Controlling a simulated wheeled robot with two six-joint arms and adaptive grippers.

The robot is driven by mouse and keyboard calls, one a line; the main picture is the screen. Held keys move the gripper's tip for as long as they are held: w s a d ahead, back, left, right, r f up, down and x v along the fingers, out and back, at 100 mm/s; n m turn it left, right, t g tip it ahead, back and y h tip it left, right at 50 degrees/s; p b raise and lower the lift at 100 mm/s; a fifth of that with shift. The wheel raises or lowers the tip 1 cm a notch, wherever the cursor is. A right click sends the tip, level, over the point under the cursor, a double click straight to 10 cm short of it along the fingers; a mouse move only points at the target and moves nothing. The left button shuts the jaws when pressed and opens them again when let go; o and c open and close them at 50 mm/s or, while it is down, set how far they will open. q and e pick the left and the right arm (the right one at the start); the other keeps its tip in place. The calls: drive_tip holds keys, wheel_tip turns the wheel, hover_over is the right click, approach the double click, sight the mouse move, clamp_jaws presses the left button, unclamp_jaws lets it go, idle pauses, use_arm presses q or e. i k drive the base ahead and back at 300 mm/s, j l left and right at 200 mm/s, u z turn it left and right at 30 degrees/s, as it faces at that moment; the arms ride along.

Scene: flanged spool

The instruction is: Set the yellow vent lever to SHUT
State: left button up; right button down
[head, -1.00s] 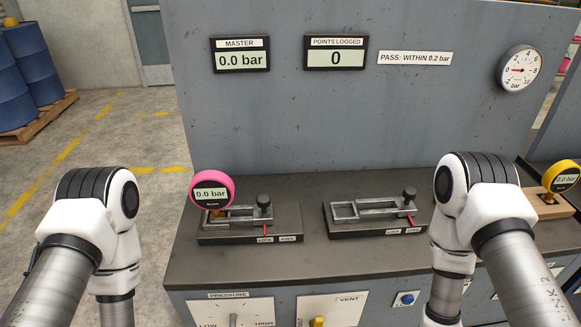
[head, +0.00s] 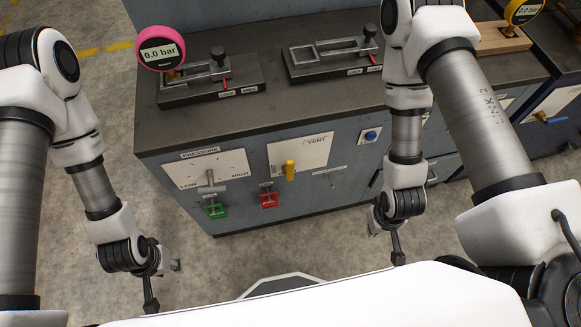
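The yellow vent lever (head: 290,170) stands roughly upright on a white plate (head: 313,150) marked VENT, on the front of the grey bench. The plate's small position lettering is too small to read. My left gripper (head: 164,287) hangs at the lower left, well apart from the lever and in front of the bench. Its two fingers look spread with nothing between them. My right gripper (head: 386,244) hangs to the right of the lever and lower in the picture, also apart from it. Its fingers look spread and empty.
A blue button (head: 371,135) is to the right. A pink gauge (head: 160,49) stands on the bench top. Open floor lies before the bench.

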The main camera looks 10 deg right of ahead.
sight(288, 169)
drive_tip(key=k+j+z, duration=0.15)
drive_tip(key=j, duration=0.3)
drive_tip(key=k+j+z, duration=0.15)
drive_tip(key=j, duration=0.25)
drive_tip(key=k+j+z, duration=0.35)
drive_tip(key=k+j, duration=0.25)
drive_tip(key=j, duration=0.15)
